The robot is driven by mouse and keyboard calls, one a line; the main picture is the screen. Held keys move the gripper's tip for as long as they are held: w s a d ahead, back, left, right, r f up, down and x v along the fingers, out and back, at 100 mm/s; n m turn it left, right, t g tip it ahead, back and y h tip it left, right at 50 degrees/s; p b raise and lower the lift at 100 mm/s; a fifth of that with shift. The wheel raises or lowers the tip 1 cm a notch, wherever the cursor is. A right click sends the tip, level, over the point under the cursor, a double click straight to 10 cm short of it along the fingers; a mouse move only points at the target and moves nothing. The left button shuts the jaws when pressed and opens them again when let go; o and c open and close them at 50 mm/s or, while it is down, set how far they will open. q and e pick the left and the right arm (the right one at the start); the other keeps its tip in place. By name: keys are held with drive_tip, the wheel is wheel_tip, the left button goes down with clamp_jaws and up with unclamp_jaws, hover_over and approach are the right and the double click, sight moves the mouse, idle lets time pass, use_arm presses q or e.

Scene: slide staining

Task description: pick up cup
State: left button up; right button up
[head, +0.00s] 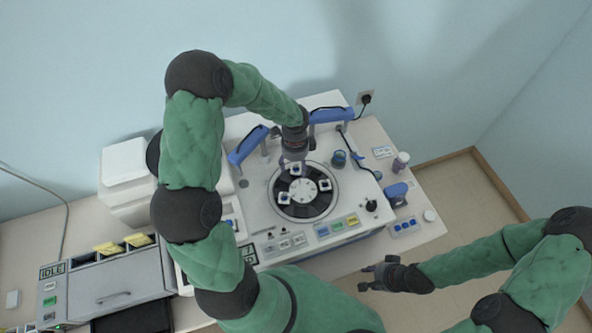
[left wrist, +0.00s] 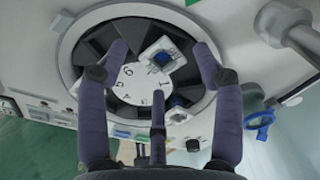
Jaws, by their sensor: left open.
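A round dark carousel (head: 303,212) is set in the white machine, with a white numbered disc (left wrist: 133,86) at its centre. Small white square cups with dark blue middles sit in it: one at the back (head: 296,169), one at the right (head: 324,185), one at the front left (head: 284,198). My left gripper (head: 289,163) is over the back of the carousel, close to the back cup. In the left wrist view its purple fingers (left wrist: 160,54) are spread, with a cup (left wrist: 163,58) between them. Contact is unclear. My right gripper (head: 370,276) is empty, with fingers apart, off the bench's front edge.
A grey drawer unit (head: 100,286) is at the left.

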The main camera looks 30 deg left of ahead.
use_arm(q)
wheel_tip(320, 180, down, 2)
drive_tip(key=shift+w+a+f, duration=0.1)
drive_tip(key=shift+w, duration=0.05)
drive_tip(key=c, duration=0.9)
drive_tip(key=shift+r, duration=0.7)
wheel_tip(320, 180, up, 2)
drive_tip(key=shift+r, duration=0.1)
drive_tip(key=s+d+r+b, duration=0.1)
drive_tip(key=s+d+r, duration=0.1)
drive_tip(key=d+r, duration=0.1)
drive_tip(key=s+d+r+b, duration=0.1)
drive_tip(key=s+d+r, duration=0.1)
drive_tip(key=d, duration=0.3)
drive_tip(key=s+d+r+b, duration=0.1)
drive_tip(key=s+d+r, duration=0.1)
drive_tip(key=d+r, duration=0.2)
drive_tip(key=shift+s+d+r, duration=0.25)
drive_tip(key=shift+s+d, duration=0.05)
